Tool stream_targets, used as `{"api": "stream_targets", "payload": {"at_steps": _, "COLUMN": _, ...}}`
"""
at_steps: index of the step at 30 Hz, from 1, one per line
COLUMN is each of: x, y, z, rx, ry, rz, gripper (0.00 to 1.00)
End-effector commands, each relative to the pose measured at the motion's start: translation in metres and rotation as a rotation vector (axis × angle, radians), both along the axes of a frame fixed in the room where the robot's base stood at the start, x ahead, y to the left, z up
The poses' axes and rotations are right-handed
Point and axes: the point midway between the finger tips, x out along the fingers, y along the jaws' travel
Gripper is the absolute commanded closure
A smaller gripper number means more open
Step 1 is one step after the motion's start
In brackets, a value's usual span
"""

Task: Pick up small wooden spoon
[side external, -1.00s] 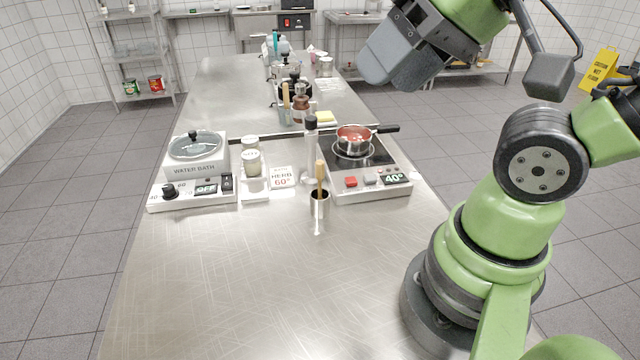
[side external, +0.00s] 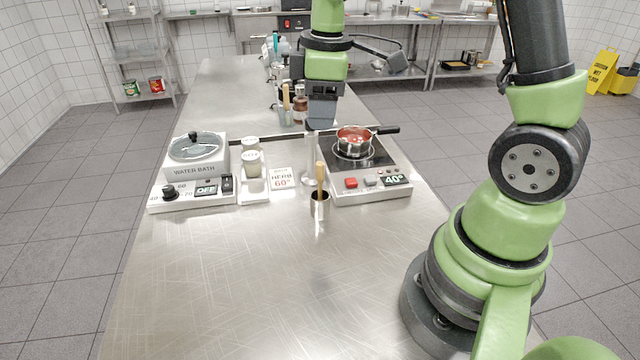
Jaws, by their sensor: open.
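The small wooden spoon (side external: 319,174) stands upright in a small metal cup (side external: 319,207) on the steel table, in front of the hot plate's left edge.
A hot plate (side external: 402,189) carries a pan of red sauce (side external: 354,146), its handle pointing right. A water bath (side external: 192,170), jars (side external: 252,164) and a herb card (side external: 282,179) stand left. Bottles and utensils crowd behind my gripper. The table front (side external: 260,285) is clear.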

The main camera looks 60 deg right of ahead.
Motion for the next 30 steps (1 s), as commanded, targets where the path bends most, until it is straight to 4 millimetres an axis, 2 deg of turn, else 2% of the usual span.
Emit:
{"api": "stream_targets", "payload": {"at_steps": 1, "x": 0.004, "y": -0.005, "z": -0.013, "rx": -0.004, "ry": 0.034, "rz": 0.047, "gripper": 0.53}}
{"api": "stream_targets", "payload": {"at_steps": 3, "x": 0.008, "y": -0.011, "z": -0.024, "rx": -0.009, "ry": 0.061, "rz": 0.104, "gripper": 0.53}}
{"api": "stream_targets", "payload": {"at_steps": 8, "x": 0.010, "y": -0.016, "z": -0.042, "rx": -0.011, "ry": 0.090, "rz": 0.165, "gripper": 0.53}}
{"api": "stream_targets", "payload": {"at_steps": 15, "x": 0.010, "y": -0.015, "z": -0.077, "rx": -0.011, "ry": 0.093, "rz": 0.169, "gripper": 0.53}}
{"api": "stream_targets", "payload": {"at_steps": 20, "x": 0.009, "y": -0.014, "z": -0.089, "rx": -0.011, "ry": 0.092, "rz": 0.166, "gripper": 0.53}}
{"api": "stream_targets", "payload": {"at_steps": 27, "x": 0.007, "y": -0.009, "z": -0.124, "rx": -0.010, "ry": 0.092, "rz": 0.166, "gripper": 0.53}}
{"api": "stream_targets", "payload": {"at_steps": 30, "x": 0.007, "y": -0.009, "z": -0.133, "rx": -0.010, "ry": 0.090, "rz": 0.165, "gripper": 0.53}}
